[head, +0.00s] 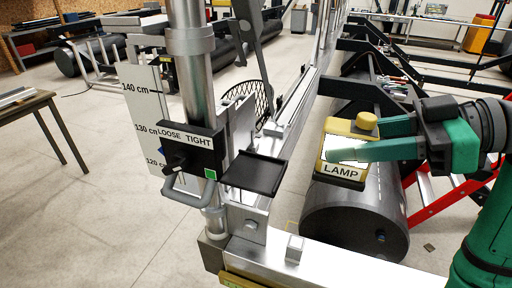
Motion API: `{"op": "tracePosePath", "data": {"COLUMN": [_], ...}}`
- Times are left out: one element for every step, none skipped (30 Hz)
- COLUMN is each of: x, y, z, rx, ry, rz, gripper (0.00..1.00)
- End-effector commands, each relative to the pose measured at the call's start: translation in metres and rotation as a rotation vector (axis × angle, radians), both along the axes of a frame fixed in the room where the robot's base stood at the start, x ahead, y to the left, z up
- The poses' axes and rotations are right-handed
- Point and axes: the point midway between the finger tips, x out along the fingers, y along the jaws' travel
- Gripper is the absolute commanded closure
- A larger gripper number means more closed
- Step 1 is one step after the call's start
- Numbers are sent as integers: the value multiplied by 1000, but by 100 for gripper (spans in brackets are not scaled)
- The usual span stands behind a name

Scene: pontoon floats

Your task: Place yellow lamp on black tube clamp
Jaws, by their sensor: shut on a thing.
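The yellow lamp (334,171) has a round yellow knob on top and a white label reading LAMP. My gripper (345,151), with green fingers, is shut on the lamp and holds it upright in front of the dark float cylinder. The black tube clamp (193,150) is on the upright metal tube, left of the lamp. It bears the words LOOSE and TIGHT, a dark knob and a green square at its lower right. A flat black plate (255,173) sticks out to the right beside the clamp. A clear gap separates the lamp from this plate.
The upright metal tube (190,75) and a height scale (143,112) stand at the left. A horizontal metal beam (340,262) crosses the front. The dark float cylinder (365,215) lies behind the lamp, with red ladder rails (455,195) to the right. Open floor lies left.

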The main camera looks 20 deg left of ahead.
Motion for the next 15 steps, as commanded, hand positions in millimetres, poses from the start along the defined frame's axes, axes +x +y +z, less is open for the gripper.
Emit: {"op": "tracePosePath", "data": {"x": [0, 0, 0, 0, 1, 1, 1, 1, 1, 2, 2, 2, 2, 3, 3], "y": [12, 19, 28, 35, 41, 51, 57, 64, 72, 79, 86, 95, 101, 108, 117], "z": [0, 0, 0, 0, 0, 0, 0, 0, 0, 0, 0, 0, 0, 1, 1], "rx": [1, 0, 0, 0, 0, 0, -1, 0, 1, 0, 0, 0, 0, 0, -1], "ry": [-3, -2, -1, -1, -2, -2, -2, -1, -1, -2, -2, -3, -2, -1, -1], "rz": [4, 4, 3, 3, 4, 3, 3, 3, 3, 3, 3, 4, 3, 3, 3], "gripper": [100, 100, 100, 100, 100, 100, 100, 100, 100, 100, 100, 100, 100, 100, 100]}}
